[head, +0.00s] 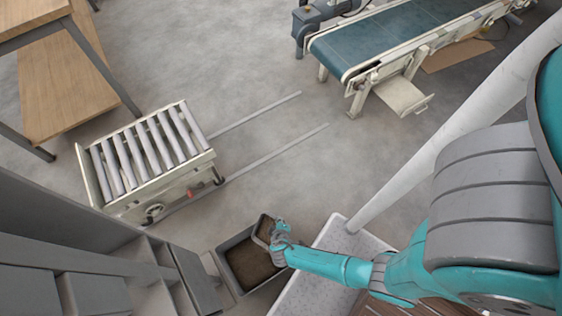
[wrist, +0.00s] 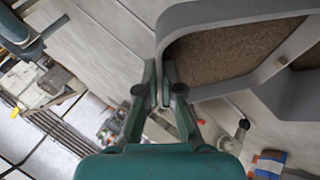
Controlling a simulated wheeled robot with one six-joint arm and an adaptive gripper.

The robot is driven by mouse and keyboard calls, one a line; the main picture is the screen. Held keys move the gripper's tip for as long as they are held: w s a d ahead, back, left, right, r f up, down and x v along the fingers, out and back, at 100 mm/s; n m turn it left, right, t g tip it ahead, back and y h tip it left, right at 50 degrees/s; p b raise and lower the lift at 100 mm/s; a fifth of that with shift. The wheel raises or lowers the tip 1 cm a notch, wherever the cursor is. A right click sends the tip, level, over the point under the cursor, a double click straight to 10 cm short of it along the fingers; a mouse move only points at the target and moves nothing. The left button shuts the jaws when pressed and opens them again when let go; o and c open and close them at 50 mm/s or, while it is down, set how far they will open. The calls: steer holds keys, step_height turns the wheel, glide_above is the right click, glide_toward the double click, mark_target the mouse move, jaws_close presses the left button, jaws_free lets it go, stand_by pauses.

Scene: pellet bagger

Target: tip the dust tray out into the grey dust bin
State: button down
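The dust tray (head: 259,238) is a small grey tray with brown dust inside. In the head view it is over the far right part of the grey dust bin (head: 228,281). The bin stands on the floor and shows brown material inside. My gripper (head: 279,240) is at the tray's right side. In the wrist view my gripper (wrist: 165,88) has its fingers closed together at the near corner of the tray's grey wall (wrist: 172,45). The tray still holds a broad layer of dust. Its exact tilt and height above the bin are hard to tell.
A grey cabinet with shelves (head: 150,256) stands left of the bin. A pale speckled slab (head: 325,270) and a white post (head: 440,150) are on the right. A roller cart (head: 150,155) stands beyond, near floor rails (head: 265,160). A belt conveyor (head: 395,35) is far off.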

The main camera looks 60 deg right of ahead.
steer(key=shift+a+r+n+h, duration=0.15)
steer(key=shift+a+r+h, duration=0.2)
steer(key=shift+a+h, duration=0.15)
steer(key=shift+a+r+n+h, duration=0.15)
steer(key=shift+a+r+h, duration=0.25)
steer(key=shift+a, duration=0.2)
steer(key=shift+s+a+r+n+t+h, duration=0.1)
steer(key=shift+a+r+n+t+h, duration=0.1)
steer(key=shift+a+h, duration=0.6)
steer(key=shift+s+a+r+n+t+h, duration=0.1)
steer(key=shift+a+r+t+h, duration=0.1)
steer(key=shift+a+h, duration=0.6)
